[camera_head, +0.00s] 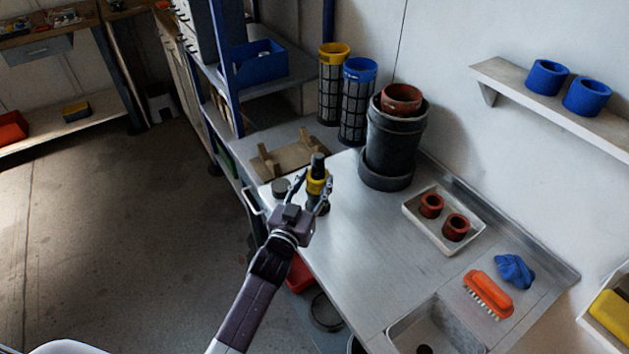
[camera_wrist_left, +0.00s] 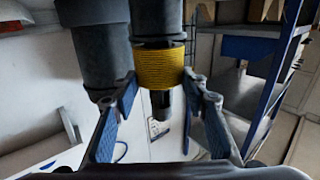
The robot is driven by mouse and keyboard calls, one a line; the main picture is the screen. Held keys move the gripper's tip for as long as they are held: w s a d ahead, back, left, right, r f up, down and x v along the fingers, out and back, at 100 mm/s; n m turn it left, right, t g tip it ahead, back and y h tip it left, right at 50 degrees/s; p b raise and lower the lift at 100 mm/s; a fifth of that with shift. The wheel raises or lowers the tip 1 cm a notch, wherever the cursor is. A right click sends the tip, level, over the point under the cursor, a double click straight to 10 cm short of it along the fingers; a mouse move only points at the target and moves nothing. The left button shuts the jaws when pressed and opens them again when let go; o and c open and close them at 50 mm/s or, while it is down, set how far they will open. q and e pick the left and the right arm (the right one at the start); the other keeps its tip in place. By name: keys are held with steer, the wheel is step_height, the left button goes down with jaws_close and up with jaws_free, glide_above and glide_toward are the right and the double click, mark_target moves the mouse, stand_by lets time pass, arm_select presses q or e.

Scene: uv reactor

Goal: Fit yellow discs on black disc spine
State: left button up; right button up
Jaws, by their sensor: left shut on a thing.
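My left gripper (camera_head: 314,187) is at the left edge of the metal counter, shut on a yellow disc (camera_head: 317,185). The yellow disc is around the upright black spine (camera_head: 318,161), whose dark top stands out above it. In the left wrist view the ribbed yellow disc (camera_wrist_left: 161,68) sits between the two blue-padded fingers of the left gripper (camera_wrist_left: 160,88). The thick black part (camera_wrist_left: 157,18) and a thinner dark part (camera_wrist_left: 162,105) show on either side of the disc. My right gripper is not in view.
A wooden rack (camera_head: 286,152) and a dark round piece (camera_head: 280,187) are close by on the left. A large black cylinder (camera_head: 392,140) stands behind, to the right. A white tray (camera_head: 443,236) holds two red-brown rings. The counter middle (camera_head: 365,245) is clear.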

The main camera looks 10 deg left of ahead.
arm_select(q)
steer(key=shift+f, duration=0.35)
steer(key=o, duration=1.2)
steer(key=s, duration=0.4)
steer(key=s+a, duration=0.1)
steer(key=s, duration=0.7)
steer(key=shift+a, duration=0.25)
